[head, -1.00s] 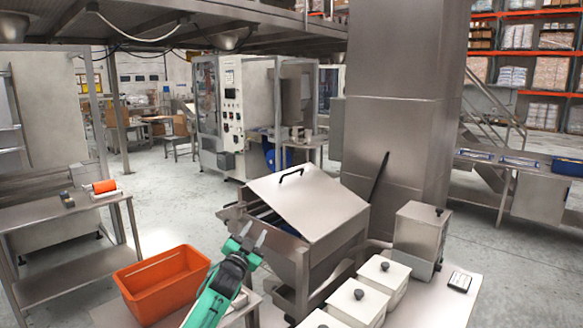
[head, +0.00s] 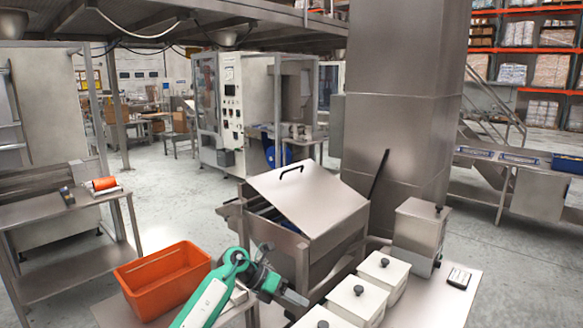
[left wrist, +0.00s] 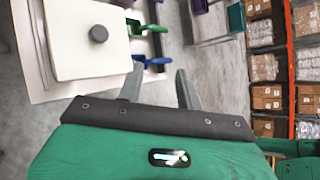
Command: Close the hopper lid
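The hopper (head: 335,240) is a steel bin in the middle of the head view. Its lid (head: 318,200) is a flat steel panel with a black handle (head: 291,171). The lid sits tilted, and a gap with the dark, bluish inside shows under its left edge. My left gripper (head: 296,296) is low in front of the hopper, below the lid and apart from it. In the left wrist view its two grey fingers (left wrist: 160,85) stand apart with nothing between them. My right gripper is not in view.
White lidded boxes (head: 383,270) with black knobs stand on the table right of my left gripper; one shows in the left wrist view (left wrist: 88,45). A steel canister (head: 418,235) stands behind them. An orange crate (head: 160,283) is at left. A wide steel column (head: 395,120) rises behind.

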